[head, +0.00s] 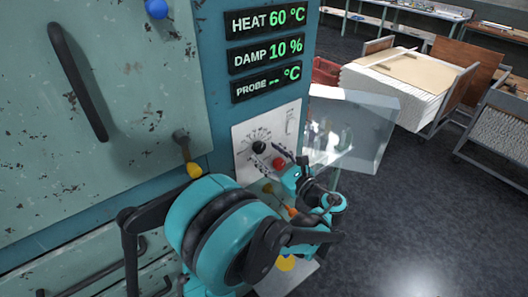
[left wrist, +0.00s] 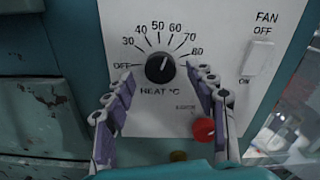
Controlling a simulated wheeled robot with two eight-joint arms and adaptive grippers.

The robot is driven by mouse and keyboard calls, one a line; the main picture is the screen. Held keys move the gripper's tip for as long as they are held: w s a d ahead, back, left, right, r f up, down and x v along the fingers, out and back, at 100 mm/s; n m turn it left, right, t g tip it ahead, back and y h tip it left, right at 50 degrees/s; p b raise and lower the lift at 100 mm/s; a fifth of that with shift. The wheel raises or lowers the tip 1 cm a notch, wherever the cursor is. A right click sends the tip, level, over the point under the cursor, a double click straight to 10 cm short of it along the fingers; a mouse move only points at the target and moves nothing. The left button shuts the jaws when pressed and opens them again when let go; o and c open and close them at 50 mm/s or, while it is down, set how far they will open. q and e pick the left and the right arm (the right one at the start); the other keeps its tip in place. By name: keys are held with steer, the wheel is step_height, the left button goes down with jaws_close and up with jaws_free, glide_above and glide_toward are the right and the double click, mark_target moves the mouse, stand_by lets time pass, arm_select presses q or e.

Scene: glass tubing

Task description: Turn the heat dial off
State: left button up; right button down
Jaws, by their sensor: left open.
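The heat dial (left wrist: 160,68) is a round black knob on a white panel (left wrist: 120,20), with marks from OFF at the left through 30 to 80. Its white pointer line leans up and right, near the 60 mark. The dial also shows in the head view (head: 259,147). My left gripper (left wrist: 160,77) is open, with one finger to the lower left and one to the lower right of the dial. No contact with the knob is visible. In the head view the left gripper (head: 299,178) is partly hidden by its own arm. My right gripper is not in view.
A red button (left wrist: 203,129) sits below right of the dial, close to the right finger. A white FAN switch (left wrist: 257,58) is at the panel's right. The display (head: 266,20) reads HEAT 60 °C. A clear box (head: 365,125) stands right of the panel.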

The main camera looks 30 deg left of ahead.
arm_select(q)
steer(key=shift+x, duration=1.1)
steer(key=c, duration=1.2)
steer(key=shift+o, duration=0.2)
steer(key=shift+n, duration=0.3)
steer(key=n+b, duration=0.1)
steer(key=n, duration=0.3)
steer(key=n+b, duration=0.1)
steer(key=n, duration=0.5)
steer(key=shift+n, duration=0.4)
steer(key=n+b, duration=0.1)
steer(key=n, duration=0.5)
steer(key=shift+f, duration=0.1)
steer(key=n, duration=0.5)
steer(key=shift+n, duration=0.4)
